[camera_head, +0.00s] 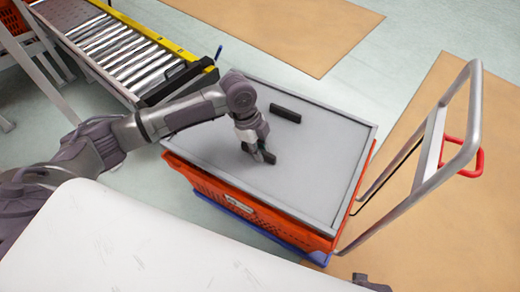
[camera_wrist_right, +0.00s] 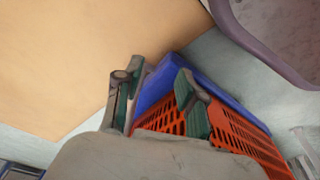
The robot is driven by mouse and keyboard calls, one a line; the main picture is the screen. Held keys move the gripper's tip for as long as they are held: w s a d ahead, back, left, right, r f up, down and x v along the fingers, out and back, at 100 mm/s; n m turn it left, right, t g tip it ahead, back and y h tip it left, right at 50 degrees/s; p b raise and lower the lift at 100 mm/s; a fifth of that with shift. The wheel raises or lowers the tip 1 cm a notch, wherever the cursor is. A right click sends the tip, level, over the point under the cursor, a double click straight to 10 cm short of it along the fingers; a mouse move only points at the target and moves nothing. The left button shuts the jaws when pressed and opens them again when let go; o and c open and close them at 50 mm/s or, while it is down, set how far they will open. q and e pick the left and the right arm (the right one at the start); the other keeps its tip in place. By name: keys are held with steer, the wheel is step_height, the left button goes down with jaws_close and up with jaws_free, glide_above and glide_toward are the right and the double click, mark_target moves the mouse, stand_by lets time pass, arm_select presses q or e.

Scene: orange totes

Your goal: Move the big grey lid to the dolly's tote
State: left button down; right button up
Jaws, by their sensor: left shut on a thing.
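The big grey lid (camera_head: 310,165) lies over the top of the orange tote (camera_head: 250,208), which stands on the blue dolly (camera_head: 318,258) with a grey push handle (camera_head: 455,150). The lid has two dark handles; the far one (camera_head: 286,114) is free. My left gripper (camera_head: 262,155) is shut on the near handle. The lid looks roughly level, but I cannot tell whether it rests fully on the rim. In the right wrist view my right gripper (camera_wrist_right: 165,105) is open and empty, with the tote's side (camera_wrist_right: 235,135) and the dolly (camera_wrist_right: 190,75) beyond it.
A roller conveyor (camera_head: 120,48) with yellow edges stands at the upper left, beside another orange tote (camera_head: 12,18). A red part (camera_head: 475,163) sticks out from the dolly's handle. Tan floor patches (camera_head: 280,30) lie behind; the floor around the dolly is mostly clear.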

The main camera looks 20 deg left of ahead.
arm_select(q)
steer(key=shift+f+b, duration=0.5)
steer(key=shift+b, duration=0.25)
steer(key=shift+f+b, duration=0.5)
steer(key=shift+b, duration=0.25)
steer(key=shift+f+b, duration=0.35)
steer(key=shift+f, duration=0.9)
steer(key=shift+f+b, duration=0.3)
steer(key=shift+f, duration=0.75)
arm_select(e)
step_height(320, 180, up, 15)
steer(key=w+t, duration=0.1)
steer(key=shift+r, duration=0.2)
steer(key=shift+w, duration=0.1)
steer(key=shift+f, duration=0.15)
arm_select(q)
steer(key=shift+f, duration=0.15)
arm_select(e)
steer(key=shift+f, duration=0.4)
steer(key=shift+w, duration=0.1)
arm_select(q)
steer(key=shift+f, duration=0.15)
arm_select(e)
steer(key=shift+f, duration=0.35)
